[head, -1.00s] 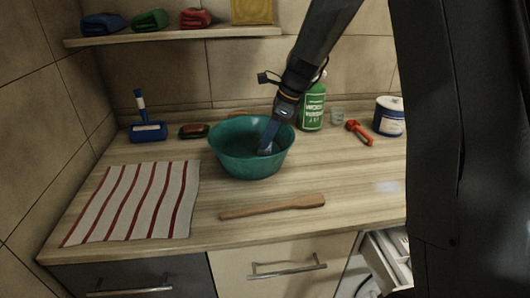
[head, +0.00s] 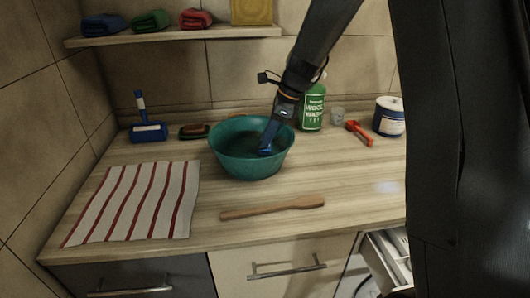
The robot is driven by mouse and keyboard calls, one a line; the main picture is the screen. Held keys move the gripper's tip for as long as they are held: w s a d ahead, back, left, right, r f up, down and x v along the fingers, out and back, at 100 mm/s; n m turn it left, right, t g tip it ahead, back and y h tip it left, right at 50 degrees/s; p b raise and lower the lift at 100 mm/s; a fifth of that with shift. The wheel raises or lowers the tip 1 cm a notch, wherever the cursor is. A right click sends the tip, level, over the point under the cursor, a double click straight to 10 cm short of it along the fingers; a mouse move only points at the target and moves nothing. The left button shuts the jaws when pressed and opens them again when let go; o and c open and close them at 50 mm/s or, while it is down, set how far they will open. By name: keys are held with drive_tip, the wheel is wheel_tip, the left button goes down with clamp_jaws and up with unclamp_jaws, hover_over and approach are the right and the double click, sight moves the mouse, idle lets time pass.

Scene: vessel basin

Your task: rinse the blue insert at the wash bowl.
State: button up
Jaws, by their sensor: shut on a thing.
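The teal wash bowl (head: 235,166) stands on the wooden counter. My gripper (head: 276,122) reaches down into its right side from above. It is shut on the blue insert (head: 267,143), which slants down inside the bowl. The insert's lower end is near the bowl's inner right wall; I cannot tell if it touches. The fingertips are small and hard to make out.
A striped towel (head: 135,202) lies left and a wooden spatula (head: 272,207) in front. A blue brush (head: 148,130) stands behind left. A green bottle (head: 313,108), red-handled tool (head: 359,132) and white tin (head: 389,117) are behind right. An open drawer (head: 385,262) sits below.

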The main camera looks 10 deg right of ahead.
wheel_tip(320, 180, up, 13)
drive_tip(key=p, duration=1)
drive_tip(key=shift+f+p, duration=0.2)
drive_tip(key=shift+p, duration=0.15)
idle(2.0)
drive_tip(key=shift+r+p, duration=1.3)
drive_tip(key=shift+r, duration=0.7)
